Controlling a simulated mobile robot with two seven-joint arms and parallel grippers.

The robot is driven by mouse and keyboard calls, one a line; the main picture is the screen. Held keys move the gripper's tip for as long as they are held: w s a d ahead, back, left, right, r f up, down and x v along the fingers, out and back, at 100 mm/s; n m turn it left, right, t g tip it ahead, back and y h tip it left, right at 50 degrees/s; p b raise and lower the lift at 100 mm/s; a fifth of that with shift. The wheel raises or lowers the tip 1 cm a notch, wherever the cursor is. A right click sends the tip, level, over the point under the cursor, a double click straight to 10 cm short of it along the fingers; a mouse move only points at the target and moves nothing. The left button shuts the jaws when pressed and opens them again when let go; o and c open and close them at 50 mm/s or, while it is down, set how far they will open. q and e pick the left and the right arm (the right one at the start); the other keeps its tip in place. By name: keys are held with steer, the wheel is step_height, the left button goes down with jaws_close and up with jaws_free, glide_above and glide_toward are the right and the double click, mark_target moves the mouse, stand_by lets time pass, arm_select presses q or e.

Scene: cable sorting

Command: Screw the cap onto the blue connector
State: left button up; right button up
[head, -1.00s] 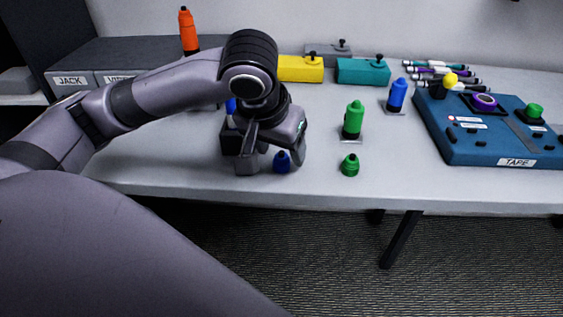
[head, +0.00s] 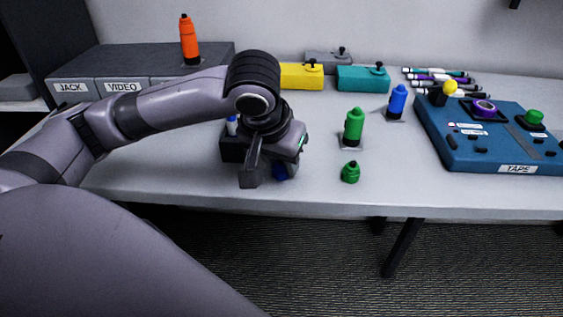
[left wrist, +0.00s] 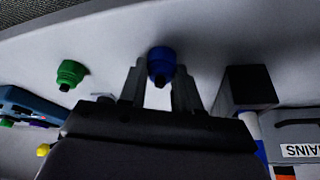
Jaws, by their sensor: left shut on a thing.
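The blue cap (head: 281,173) is low at the front of the table, mostly hidden under my left gripper (head: 274,166). In the left wrist view the cap (left wrist: 161,60) sits between the two fingers of the gripper (left wrist: 160,80), which is shut on it. Whether the cap touches the table is unclear. The blue connector (head: 397,102) stands upright on a small base farther back to the right, apart from the gripper. My right gripper is not in view.
Yellow (head: 301,77) and teal (head: 362,79) boxes stand behind. An orange connector (head: 189,42) tops the grey boxes (head: 75,72). A blue-and-white item (head: 232,125) is partly hidden.

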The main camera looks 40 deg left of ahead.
arm_select(q)
step_height(320, 180, up, 20)
steer(key=p, duration=0.6)
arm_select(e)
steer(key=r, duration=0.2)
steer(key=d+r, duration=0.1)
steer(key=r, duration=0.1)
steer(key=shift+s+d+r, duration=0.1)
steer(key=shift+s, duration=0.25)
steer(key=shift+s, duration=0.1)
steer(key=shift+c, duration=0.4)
arm_select(q)
steer(key=shift+f, duration=0.1)
